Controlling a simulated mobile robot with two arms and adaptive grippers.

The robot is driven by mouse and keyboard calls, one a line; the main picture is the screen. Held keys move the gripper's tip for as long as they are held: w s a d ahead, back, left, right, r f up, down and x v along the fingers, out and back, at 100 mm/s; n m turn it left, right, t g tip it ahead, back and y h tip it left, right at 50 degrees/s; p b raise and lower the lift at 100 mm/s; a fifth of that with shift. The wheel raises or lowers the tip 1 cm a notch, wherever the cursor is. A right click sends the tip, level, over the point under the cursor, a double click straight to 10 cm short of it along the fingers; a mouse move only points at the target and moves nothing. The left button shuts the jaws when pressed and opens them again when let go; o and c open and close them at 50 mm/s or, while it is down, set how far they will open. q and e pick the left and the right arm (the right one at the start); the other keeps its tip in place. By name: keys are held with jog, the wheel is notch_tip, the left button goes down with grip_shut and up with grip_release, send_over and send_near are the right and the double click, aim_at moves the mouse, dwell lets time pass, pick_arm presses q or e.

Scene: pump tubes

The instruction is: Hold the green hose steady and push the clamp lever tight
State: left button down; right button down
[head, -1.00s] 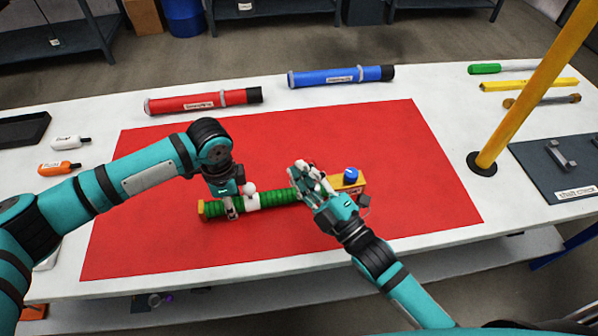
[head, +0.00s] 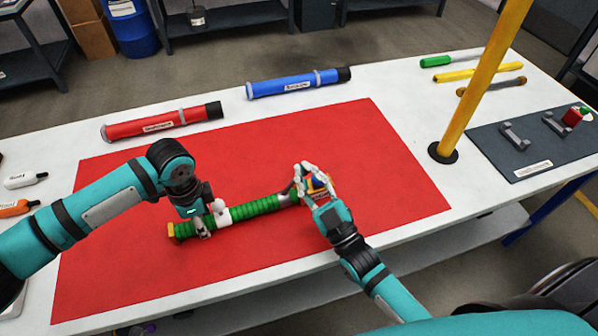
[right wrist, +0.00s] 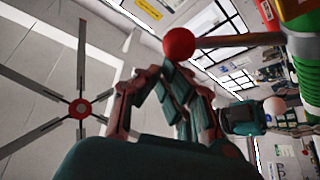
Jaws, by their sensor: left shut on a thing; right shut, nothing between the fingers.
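The green hose (head: 255,208) lies across the red mat in the head view, with a white collar and white ball at its left part. My left gripper (head: 202,226) is shut on the hose near its left end, beside the white collar. The hose (right wrist: 306,70) shows at the right edge.
A red tube (head: 160,123) and a blue tube (head: 298,83) lie behind the red mat (head: 350,130). A yellow post (head: 480,85) stands to the right, near a dark tool mat (head: 500,160). The right part of the red mat is clear.

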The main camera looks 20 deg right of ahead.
jog(key=s+d+f, duration=0.1)
jog(key=s, duration=0.8)
jog(key=shift+s, duration=0.2)
jog(key=c, duration=2.1)
grip_release()
